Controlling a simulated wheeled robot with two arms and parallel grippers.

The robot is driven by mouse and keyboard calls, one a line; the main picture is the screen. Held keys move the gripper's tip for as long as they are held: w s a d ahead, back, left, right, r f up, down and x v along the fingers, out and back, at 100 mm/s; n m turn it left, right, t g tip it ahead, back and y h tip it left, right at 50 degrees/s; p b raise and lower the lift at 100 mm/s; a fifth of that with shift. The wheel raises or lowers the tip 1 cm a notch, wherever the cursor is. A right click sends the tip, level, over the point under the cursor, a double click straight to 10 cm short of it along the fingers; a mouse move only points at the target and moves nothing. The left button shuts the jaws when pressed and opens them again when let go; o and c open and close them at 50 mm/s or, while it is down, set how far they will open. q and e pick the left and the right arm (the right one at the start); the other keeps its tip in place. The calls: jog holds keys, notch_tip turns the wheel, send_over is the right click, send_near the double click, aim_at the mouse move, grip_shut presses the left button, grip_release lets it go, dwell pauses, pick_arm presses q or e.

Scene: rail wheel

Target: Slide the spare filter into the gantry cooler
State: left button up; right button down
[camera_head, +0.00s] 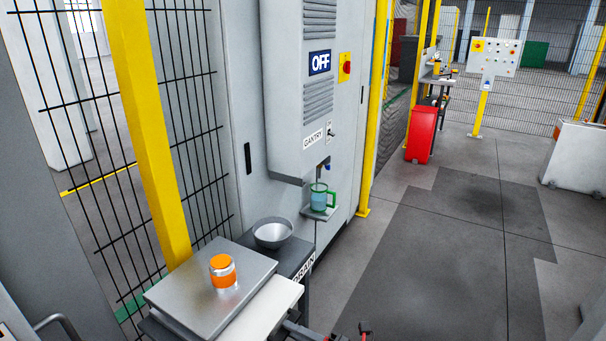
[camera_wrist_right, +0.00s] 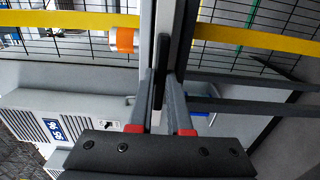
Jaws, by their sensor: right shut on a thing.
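The gantry cooler (camera_head: 299,85) is the tall grey cabinet unit with vents, an OFF sign and a GANTRY label. My right gripper (camera_head: 290,324) shows partly at the bottom edge of the head view, beside a flat white panel (camera_head: 262,312), probably the spare filter. In the right wrist view the right gripper (camera_wrist_right: 166,80) is shut on a thin grey slab seen edge-on (camera_wrist_right: 148,30), apparently this panel. The panel's lower end is cut off in the head view. I cannot make out the filter slot. My left gripper is not in view.
An orange-banded can (camera_head: 223,271) stands on a metal plate (camera_head: 176,293) close to the panel. A grey bowl (camera_head: 273,233) sits by the DRAIN label. A green mug (camera_head: 319,198) stands under the spout.

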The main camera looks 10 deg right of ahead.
jog(key=shift+s+d, duration=0.15)
jog(key=shift+d, duration=0.05)
jog(key=shift+v, duration=2.35)
jog(key=shift+d, duration=0.1)
jog(key=shift+p+v, duration=0.6)
jog(key=shift+v, duration=1.6)
